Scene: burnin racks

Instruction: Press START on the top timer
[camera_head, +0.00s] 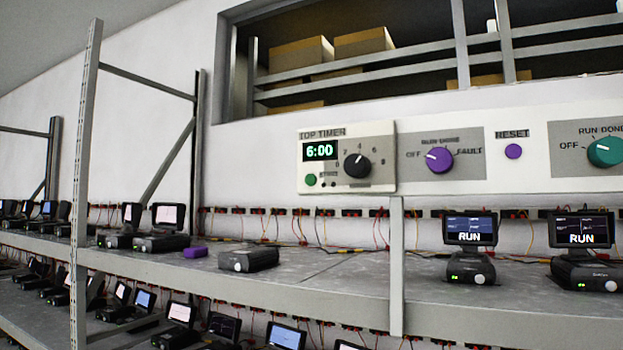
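The top timer (376,138) is a pale box on the wall panel above the shelf, labelled TOP TIMER. Its dark display (319,151) reads 6:00 in green. A black dial (357,165) with numbers around it sits right of the display. The green START button (311,180) is at the timer's lower left, below the display, with its small label beside it. My gripper is not in view.
Right of the timer are a purple OFF/FAULT knob (439,160), a purple RESET button (513,151) and a teal knob (604,152). Below, a grey shelf (340,280) holds several devices, two with RUN screens (470,229). A rack post (84,190) stands at left.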

